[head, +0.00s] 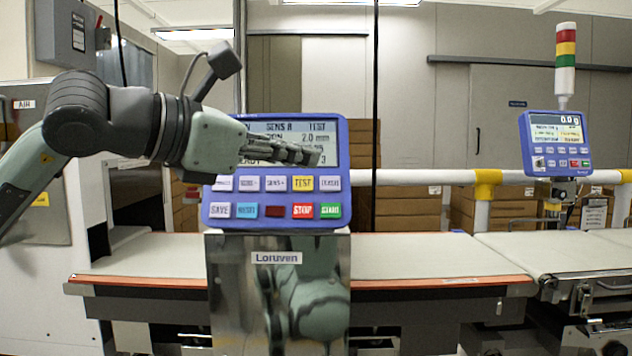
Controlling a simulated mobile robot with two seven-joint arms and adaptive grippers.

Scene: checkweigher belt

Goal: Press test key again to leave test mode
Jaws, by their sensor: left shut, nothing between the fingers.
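The blue control panel (342,205) stands upright on a steel cabinet in the middle of the head view. Its screen (328,134) shows "SENS A", "TEST" and "2.0 mm", with its lower left part hidden behind my gripper. The yellow TEST key (302,184) is in the upper key row and is fully visible. My left gripper (318,156) comes in from the left, shut and empty. Its fingertips are in front of the lower screen, a little above and right of the TEST key. They look apart from the key; I cannot tell whether they touch the screen. My right gripper is not in view.
Red STOP (302,211) and green START (330,211) keys sit just below the TEST key. A pale belt (420,256) runs behind the cabinet. A second blue panel (555,143) with a signal tower (565,58) stands at the right.

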